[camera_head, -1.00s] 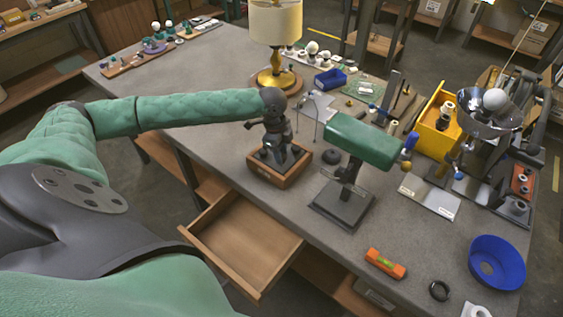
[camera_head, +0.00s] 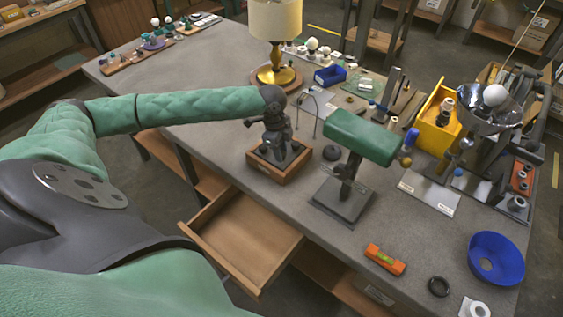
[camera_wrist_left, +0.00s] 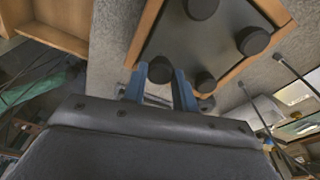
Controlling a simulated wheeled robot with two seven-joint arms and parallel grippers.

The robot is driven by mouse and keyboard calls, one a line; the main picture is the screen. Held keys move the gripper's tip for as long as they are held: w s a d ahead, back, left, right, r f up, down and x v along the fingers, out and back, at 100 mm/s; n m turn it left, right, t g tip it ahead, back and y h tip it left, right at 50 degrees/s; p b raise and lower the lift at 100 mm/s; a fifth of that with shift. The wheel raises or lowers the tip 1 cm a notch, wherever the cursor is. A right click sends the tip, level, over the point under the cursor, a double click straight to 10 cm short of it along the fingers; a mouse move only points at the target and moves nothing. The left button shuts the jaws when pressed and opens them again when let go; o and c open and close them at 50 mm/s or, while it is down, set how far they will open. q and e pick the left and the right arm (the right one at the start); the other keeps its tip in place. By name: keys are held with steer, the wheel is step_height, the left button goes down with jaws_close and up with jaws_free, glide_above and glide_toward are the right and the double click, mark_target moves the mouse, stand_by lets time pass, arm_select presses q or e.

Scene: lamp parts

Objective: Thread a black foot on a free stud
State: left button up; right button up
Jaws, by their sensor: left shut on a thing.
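A wooden-framed lamp base (camera_head: 265,172) sits on the table, its grey underside (camera_wrist_left: 200,45) facing up in the left wrist view. My left gripper (camera_head: 280,150) points down over it. In the wrist view its blue fingers (camera_wrist_left: 160,82) are shut on a black foot (camera_wrist_left: 160,68) at one corner of the base. Other black feet show on the underside: one at the top (camera_wrist_left: 201,7), one at the right (camera_wrist_left: 252,40) and one at the lower right (camera_wrist_left: 205,82). The stud and thread under the held foot are hidden. My right gripper is not in view.
An open drawer (camera_head: 240,240) sticks out below the front edge. A blue bowl (camera_head: 496,260) and an orange level (camera_head: 384,259) lie at the right.

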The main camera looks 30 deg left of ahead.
arm_select(q)
steer(key=shift+f, duration=0.35)
steer(key=shift+f, duration=0.15)
stand_by(0.5)
steer(key=shift+f+p, duration=0.3)
steer(key=shift+p, duration=0.05)
stand_by(0.5)
steer(key=shift+o, duration=1.4)
steer(key=c, duration=0.4)
